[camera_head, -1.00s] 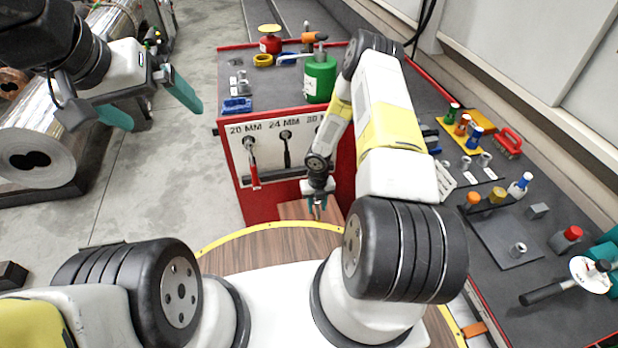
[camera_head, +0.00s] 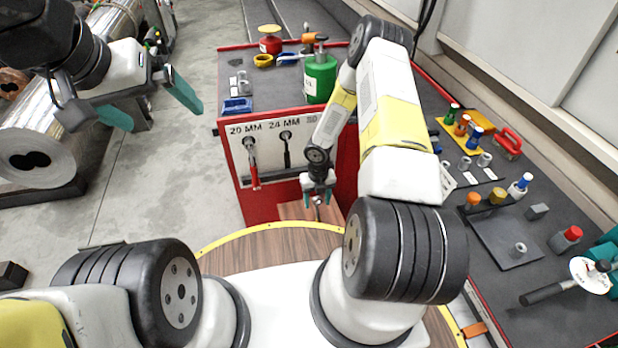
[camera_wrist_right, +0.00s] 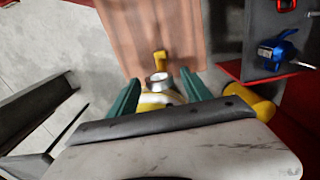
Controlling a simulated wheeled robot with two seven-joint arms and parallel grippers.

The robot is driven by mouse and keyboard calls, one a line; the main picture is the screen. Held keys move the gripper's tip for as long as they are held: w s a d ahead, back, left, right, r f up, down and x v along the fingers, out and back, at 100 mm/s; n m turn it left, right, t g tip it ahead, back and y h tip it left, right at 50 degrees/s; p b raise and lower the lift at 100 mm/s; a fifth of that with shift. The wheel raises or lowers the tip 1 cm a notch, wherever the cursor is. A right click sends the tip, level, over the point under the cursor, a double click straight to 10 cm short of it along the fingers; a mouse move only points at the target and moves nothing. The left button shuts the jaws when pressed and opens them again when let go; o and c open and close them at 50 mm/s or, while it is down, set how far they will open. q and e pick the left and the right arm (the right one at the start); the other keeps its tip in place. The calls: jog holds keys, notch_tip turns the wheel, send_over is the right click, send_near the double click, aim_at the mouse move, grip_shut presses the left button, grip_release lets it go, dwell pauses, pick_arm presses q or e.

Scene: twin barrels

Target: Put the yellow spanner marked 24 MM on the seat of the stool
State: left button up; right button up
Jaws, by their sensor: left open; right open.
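My right gripper (camera_head: 318,196) is open above the brown wooden seat of the stool (camera_head: 295,210) in front of the red cabinet. In the right wrist view, the seat (camera_wrist_right: 160,35) lies ahead of the open fingers (camera_wrist_right: 160,88). A yellow piece with a grey metal ring (camera_wrist_right: 158,78), apparently the spanner, shows between and just beyond the fingertips. Its marking is not readable, and I cannot tell whether it touches the seat. A dark spanner shape (camera_head: 287,150) is under the 24 MM label on the cabinet panel. My left gripper (camera_head: 155,105) is open and empty at the upper left.
A red-handled spanner (camera_head: 252,165) hangs under the 20 MM label. A green canister (camera_head: 320,80) and a blue tray (camera_head: 237,105) stand on the cabinet top. The bench (camera_head: 490,235) at right holds several small items.

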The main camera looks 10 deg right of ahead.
notch_tip(320, 180, up, 9)
jog(key=shift+w+f, duration=0.1)
jog(key=s+d+r+m+t+h, duration=0.1)
jog(key=d+r+m, duration=0.1)
jog(key=r+m, duration=0.9)
jog(key=s+d+r+m+t+h, duration=0.15)
jog(key=r+m, duration=0.25)
jog(key=r, duration=1.3)
jog(key=s+a+r+m+t+y, duration=0.2)
jog(key=s+a+r+m, duration=0.1)
jog(key=s+r+m, duration=0.6)
jog(key=s+a+r+m+t+y, duration=0.1)
jog(key=s+a+r+m+y, duration=0.1)
jog(key=s+r+m, duration=0.8)
jog(key=shift+s+a+m+t+y, duration=0.3)
jog(key=shift+a+m, duration=0.25)
jog(key=shift+m, duration=0.35)
